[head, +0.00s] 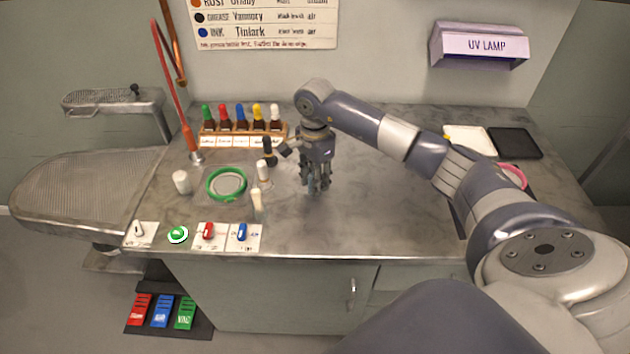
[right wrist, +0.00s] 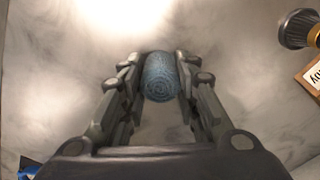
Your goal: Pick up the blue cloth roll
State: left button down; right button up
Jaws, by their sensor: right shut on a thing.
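I cannot tell whether the roll touches the worktop. My left gripper is not in view.
A rack of colour-capped bottles (head: 243,137) stands behind left of the gripper. Switches (head: 208,231) line the front left edge. The worktop (head: 390,210) right of the gripper is clear.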

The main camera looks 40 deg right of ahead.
jog(key=shift+r, duration=0.45)
notch_tip(320, 180, up, 3)
jog(key=shift+w+f+b, duration=0.1)
jog(key=shift+f+b, duration=0.05)
jog(key=shift+b, duration=0.8)
jog(key=s+a+b, duration=0.1)
jog(key=s+a, duration=0.1)
jog(key=s, duration=0.2)
jog(key=s+a+b, duration=0.1)
jog(key=s+a, duration=0.2)
jog(key=s, duration=0.1)
jog(key=s+a+r+b, duration=0.1)
jog(key=s+a, duration=0.2)
jog(key=s, duration=0.1)
jog(key=shift+s, duration=0.3)
jog(key=shift+s+a+r+b, duration=0.2)
jog(key=shift+s+a+b, duration=0.15)
jog(key=shift+s, duration=0.2)
jog(key=shift+r, duration=0.2)
